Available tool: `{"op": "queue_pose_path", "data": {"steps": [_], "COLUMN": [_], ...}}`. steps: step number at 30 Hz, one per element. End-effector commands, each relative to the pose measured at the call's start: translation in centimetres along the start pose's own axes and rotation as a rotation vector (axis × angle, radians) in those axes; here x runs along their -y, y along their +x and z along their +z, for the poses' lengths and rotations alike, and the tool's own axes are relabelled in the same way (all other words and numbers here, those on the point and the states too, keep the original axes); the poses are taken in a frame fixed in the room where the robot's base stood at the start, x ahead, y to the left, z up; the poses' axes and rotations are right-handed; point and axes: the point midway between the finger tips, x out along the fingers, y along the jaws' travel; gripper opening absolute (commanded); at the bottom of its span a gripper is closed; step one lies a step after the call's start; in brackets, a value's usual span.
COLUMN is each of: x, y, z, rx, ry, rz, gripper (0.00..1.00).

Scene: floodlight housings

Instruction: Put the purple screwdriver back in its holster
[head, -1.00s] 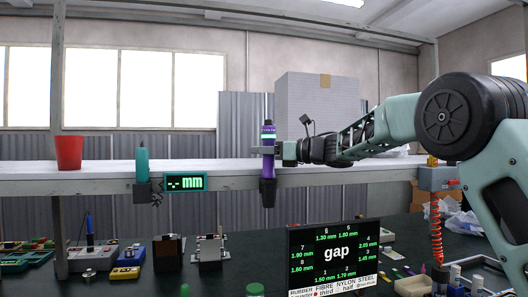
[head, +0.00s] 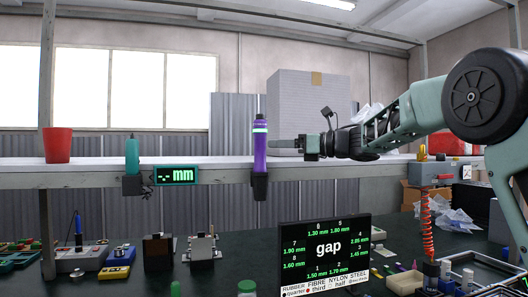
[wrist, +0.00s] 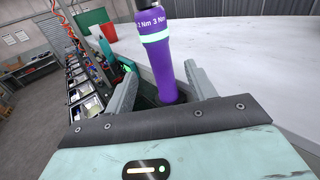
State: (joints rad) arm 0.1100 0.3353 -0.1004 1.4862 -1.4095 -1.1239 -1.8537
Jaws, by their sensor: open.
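The purple screwdriver (head: 260,150), with a bright green band near its top, stands upright with its lower end in the black holster (head: 260,188) on the front edge of the shelf. My gripper (head: 275,143) is just right of the screwdriver in the head view, open and empty. In the wrist view, the screwdriver (wrist: 168,62) shows beyond and between the spread fingers of my gripper (wrist: 161,70), with clear space to each side. The screwdriver's tip is hidden in the holster.
A teal tool (head: 132,155) stands in another holder left along the shelf edge, beside a green "mm" display (head: 175,174). A red cup (head: 57,146) and a large grey box (head: 315,105) stand on the shelf. A "gap" screen (head: 325,250) stands below.

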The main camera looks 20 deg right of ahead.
Motion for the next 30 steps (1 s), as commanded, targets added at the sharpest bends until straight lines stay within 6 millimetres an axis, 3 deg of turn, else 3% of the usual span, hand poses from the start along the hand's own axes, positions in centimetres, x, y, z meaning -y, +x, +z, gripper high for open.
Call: {"op": "queue_pose_path", "data": {"steps": [6, 12, 18, 30], "x": [0.1, 0.0, 0.0, 0.0], "y": [-5.1, -8.1, -9.3, -9.3], "z": [-0.2, -0.1, 0.0, 0.1], "rx": [0.001, 0.001, 0.001, 0.001], "ry": [-0.001, 0.000, 0.000, 0.000], "rz": [-0.003, -0.001, 0.000, 0.001], "gripper": [0.55, 0.55, 0.55, 0.55]}}
